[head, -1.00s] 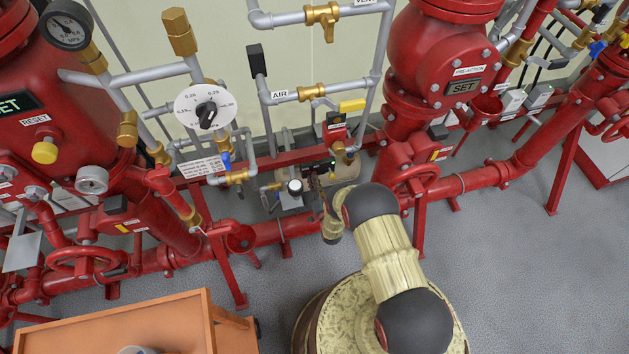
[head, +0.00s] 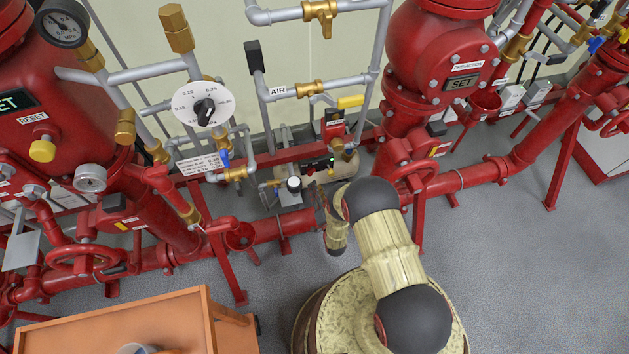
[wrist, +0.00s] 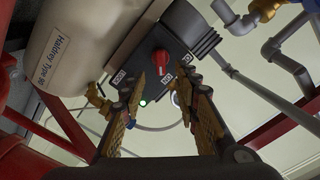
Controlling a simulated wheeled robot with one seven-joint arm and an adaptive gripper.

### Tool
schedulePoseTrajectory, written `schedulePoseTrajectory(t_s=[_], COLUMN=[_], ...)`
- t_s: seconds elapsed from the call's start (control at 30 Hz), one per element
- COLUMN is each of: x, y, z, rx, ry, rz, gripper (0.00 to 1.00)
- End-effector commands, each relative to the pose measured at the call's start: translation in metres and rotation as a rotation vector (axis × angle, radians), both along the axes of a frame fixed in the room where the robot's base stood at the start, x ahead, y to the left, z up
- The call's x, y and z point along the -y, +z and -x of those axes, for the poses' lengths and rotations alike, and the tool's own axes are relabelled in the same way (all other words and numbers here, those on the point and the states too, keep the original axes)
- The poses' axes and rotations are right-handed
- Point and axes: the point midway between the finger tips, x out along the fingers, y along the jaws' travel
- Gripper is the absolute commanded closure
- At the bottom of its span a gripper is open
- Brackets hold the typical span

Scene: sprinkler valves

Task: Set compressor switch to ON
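The compressor switch is a red knob (wrist: 160,62) on a black panel (wrist: 150,50) of the compressor. The exact knob setting is hard to read. A small green light (wrist: 142,102) glows on the panel. My gripper (wrist: 161,77) is open, its fingertips on either side of the knob in this view, with no clear contact. In the head view the panel (head: 320,163) shows beyond my gripper (head: 320,190), with a visible gap; the fingers are small there.
The beige compressor tank (wrist: 75,45) lies beside the panel. Red pipes (head: 280,227) run low across the scene. Grey air pipes (head: 262,95) and a white dial (head: 190,103) stand above left. An orange cart (head: 120,325) is at the lower left.

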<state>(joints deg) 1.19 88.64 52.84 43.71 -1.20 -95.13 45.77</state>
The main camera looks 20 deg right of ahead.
Motion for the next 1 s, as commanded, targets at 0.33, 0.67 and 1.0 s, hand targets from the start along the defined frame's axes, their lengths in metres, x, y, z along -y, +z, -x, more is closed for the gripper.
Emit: schedulePoseTrajectory(t_s=[0.33,0.67,1.0], x=[0.000,0.000,0.000], y=[0.000,0.000,0.000], z=[0.051,0.056,0.056], rx=[-0.001,0.000,0.000], ry=[0.000,0.000,0.000], rz=[0.000,0.000,0.000], gripper=[0.69,0.69,0.69])
